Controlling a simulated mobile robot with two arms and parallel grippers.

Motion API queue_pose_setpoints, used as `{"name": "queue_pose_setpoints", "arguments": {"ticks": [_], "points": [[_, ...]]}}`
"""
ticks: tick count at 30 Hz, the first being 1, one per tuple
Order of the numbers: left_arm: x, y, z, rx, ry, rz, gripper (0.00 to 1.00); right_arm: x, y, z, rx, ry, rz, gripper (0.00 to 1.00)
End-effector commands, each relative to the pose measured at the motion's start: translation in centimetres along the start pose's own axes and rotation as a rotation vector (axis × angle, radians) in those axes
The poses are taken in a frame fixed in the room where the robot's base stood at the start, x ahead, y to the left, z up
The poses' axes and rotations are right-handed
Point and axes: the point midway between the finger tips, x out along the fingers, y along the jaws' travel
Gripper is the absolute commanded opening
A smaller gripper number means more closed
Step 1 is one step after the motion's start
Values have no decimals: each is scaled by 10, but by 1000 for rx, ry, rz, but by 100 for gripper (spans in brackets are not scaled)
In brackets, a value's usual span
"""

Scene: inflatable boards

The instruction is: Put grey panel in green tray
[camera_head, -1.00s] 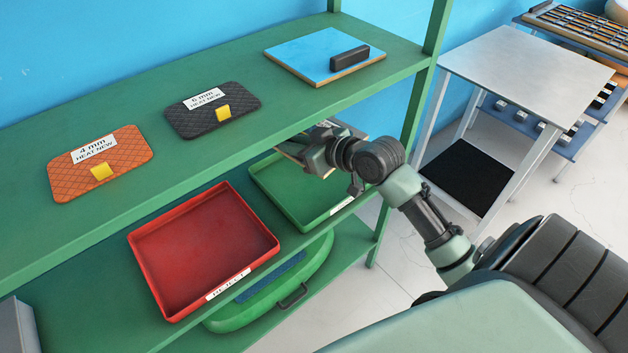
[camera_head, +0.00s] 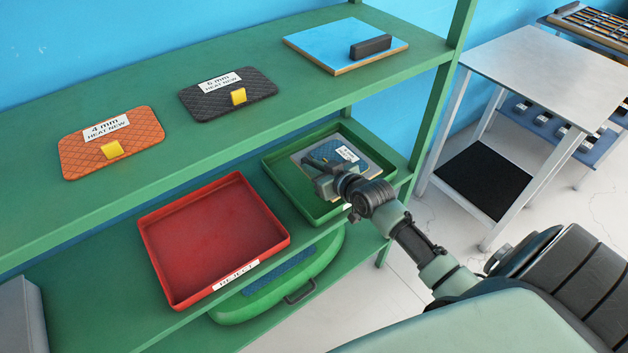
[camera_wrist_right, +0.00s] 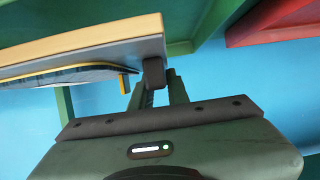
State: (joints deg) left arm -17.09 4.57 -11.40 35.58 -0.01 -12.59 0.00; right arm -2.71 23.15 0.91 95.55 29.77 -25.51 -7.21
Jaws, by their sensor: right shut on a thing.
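The grey panel (camera_head: 369,166) with a white label shows within the outline of the green tray (camera_head: 287,182) on the lower shelf in the head view. My right gripper (camera_head: 322,172) is shut on the panel at its left part. In the right wrist view the fingers (camera_wrist_right: 160,92) close on a dark block at the edge of the panel (camera_wrist_right: 95,52), whose side shows a tan layer. My gripper covers part of the panel. I cannot tell whether the panel touches the tray floor. My left gripper is not in view.
A red tray (camera_head: 215,235) labelled REJECT stands left of the green tray. The upper shelf holds an orange pad (camera_head: 135,147), a black pad (camera_head: 213,103) and a blue board (camera_head: 325,47). A shelf post (camera_head: 437,110) stands right of the green tray. A white table (camera_head: 540,60) is beyond.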

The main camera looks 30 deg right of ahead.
Motion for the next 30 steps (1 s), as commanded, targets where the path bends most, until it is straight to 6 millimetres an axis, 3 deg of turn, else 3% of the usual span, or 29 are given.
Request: {"name": "queue_pose_setpoints", "arguments": {"ticks": [10, 23, 24, 25, 26, 30], "points": [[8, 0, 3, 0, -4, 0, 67, 17, 0, 38, -2, 3, 1, 0], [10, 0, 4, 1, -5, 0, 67, 20, 0, 45, -3, 4, 1, 0], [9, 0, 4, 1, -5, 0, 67, 19, 0, 45, -1, 2, 1, 24], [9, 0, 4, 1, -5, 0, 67, 19, 0, 45, -1, 2, 1, 33], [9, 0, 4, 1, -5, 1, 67, 19, 0, 45, -1, 2, 1, 38], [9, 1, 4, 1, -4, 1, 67, 19, 0, 45, -1, 1, 1, 38]]}}
